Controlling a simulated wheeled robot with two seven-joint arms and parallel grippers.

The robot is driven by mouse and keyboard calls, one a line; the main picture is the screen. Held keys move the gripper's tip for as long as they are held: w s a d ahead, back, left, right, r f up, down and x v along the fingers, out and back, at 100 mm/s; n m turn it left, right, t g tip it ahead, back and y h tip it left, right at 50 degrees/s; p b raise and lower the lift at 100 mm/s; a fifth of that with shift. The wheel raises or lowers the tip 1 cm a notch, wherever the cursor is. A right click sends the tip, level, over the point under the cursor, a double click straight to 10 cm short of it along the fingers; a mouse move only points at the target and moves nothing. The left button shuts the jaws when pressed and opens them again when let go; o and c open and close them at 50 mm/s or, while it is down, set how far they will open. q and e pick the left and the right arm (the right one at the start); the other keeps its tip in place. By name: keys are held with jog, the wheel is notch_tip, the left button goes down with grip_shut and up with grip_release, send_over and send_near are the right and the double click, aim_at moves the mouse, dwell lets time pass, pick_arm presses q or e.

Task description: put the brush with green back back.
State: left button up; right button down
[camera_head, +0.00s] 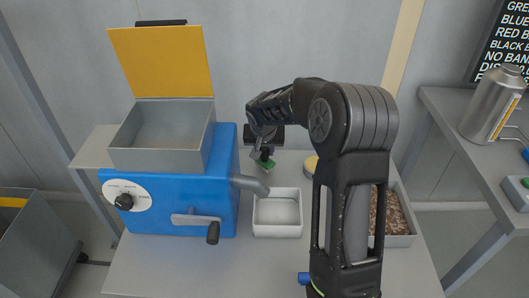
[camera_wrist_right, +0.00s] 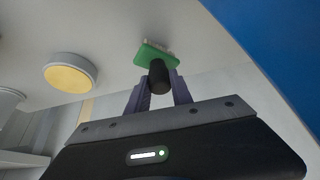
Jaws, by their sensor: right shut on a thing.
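The brush with green back (camera_head: 265,163) is near the back of the table in the head view, behind the white tray and right of the blue machine. In the right wrist view the brush (camera_wrist_right: 156,56) shows its green back, pale bristles and a dark round handle. My right gripper (camera_head: 264,153) is shut on the handle; its fingers (camera_wrist_right: 160,92) stand on either side of it in the wrist view. The bristles point to the table top; whether they touch it I cannot tell. My left gripper is not in view.
The blue machine (camera_head: 170,200) with a grey hopper and raised yellow lid stands left. An empty white tray (camera_head: 278,230) sits under its spout. A yellow-topped round container (camera_wrist_right: 70,73) is near the brush. A tray of brown pellets (camera_head: 400,240) is right, partly behind my arm.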

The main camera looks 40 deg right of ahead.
jog(key=shift+f, duration=0.6)
jog(key=shift+f, duration=0.1)
jog(key=shift+f, duration=0.15)
jog(key=c, duration=1.1)
grip_release()
jog(key=shift+r, duration=0.2)
jog(key=shift+r, duration=0.2)
jog(key=v, duration=1.1)
jog(key=shift+s+a+r, duration=0.1)
jog(key=shift+s+r, duration=0.05)
jog(key=shift+r, duration=0.15)
